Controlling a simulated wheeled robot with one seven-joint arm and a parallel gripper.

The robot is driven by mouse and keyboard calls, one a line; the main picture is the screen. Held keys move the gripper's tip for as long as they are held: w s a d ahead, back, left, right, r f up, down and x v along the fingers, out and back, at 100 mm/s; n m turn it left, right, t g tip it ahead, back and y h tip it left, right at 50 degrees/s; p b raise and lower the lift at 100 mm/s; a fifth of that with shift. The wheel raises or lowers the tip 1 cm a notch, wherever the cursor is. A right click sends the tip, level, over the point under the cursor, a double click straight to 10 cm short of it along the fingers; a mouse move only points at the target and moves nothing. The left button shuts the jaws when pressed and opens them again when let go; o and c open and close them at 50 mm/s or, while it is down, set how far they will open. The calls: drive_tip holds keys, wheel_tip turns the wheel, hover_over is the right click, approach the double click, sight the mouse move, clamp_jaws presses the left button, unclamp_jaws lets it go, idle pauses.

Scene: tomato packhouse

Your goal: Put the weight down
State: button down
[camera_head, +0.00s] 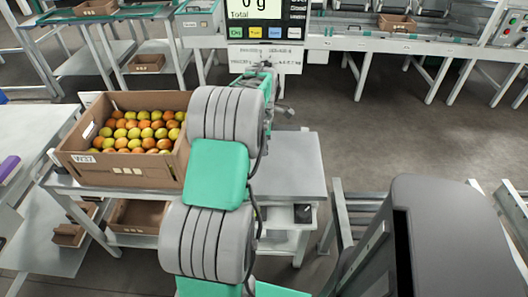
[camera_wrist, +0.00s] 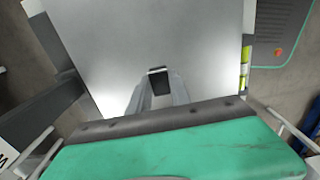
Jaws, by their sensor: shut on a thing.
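The weight (camera_wrist: 160,83) shows in the wrist view as a small dark block with a pale top edge. My gripper (camera_wrist: 159,94) is shut on it, with a grey finger on either side. Behind them lies a smooth bare metal plate (camera_wrist: 120,40); I cannot tell whether the weight touches it. In the head view my arm's large grey and green links cover the middle, and I cannot make out the weight there.
A cardboard crate of tomatoes (camera_head: 70,160) stands left of my arm on a metal table. The bare metal top (camera_head: 297,165) right of my arm is clear. A display (camera_head: 255,10) behind reads 0 g. A white side table (camera_head: 30,130) stands at left.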

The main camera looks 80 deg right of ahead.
drive_tip(key=shift+d+f, duration=0.2)
drive_tip(key=shift+f, duration=1.6)
drive_tip(key=c, duration=1.2)
unclamp_jaws()
drive_tip(key=shift+f, duration=0.1)
wheel_tip(320, 180, up, 12)
drive_tip(key=shift+r+p, duration=0.2)
drive_tip(key=shift+p, duration=0.15)
